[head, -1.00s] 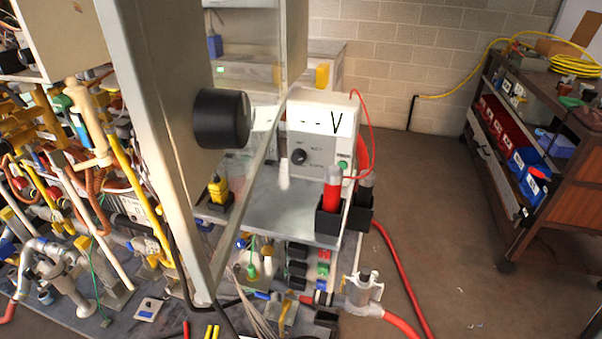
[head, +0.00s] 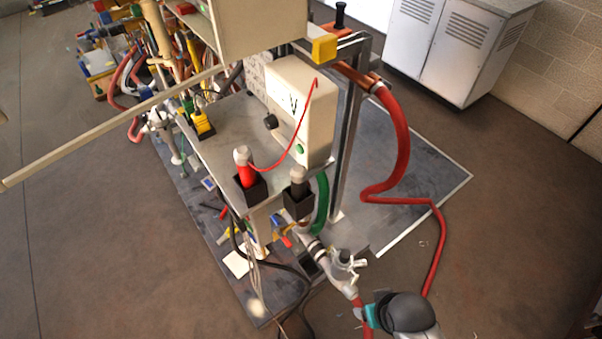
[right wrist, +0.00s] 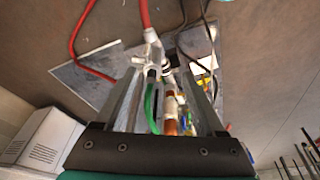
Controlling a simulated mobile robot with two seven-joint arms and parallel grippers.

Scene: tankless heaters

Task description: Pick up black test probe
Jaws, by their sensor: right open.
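The black test probe (head: 298,182) stands upright in a black holder (head: 298,206) at the near right corner of the metal shelf in the head view. Only its grey-capped dark top shows; the holder hides the lower part. My right gripper (right wrist: 162,80) is open and empty in the right wrist view, its two fingers apart. In the head view my right wrist is at the bottom right, below and to the right of the probe and apart from it. I cannot make out the probe in the right wrist view. My left gripper is not in view.
A red probe (head: 246,172) stands in a second black holder, left of the black one, its red lead running to the white meter (head: 304,108). A pipe valve (head: 345,262) and red hose (head: 403,145) lie near my right wrist.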

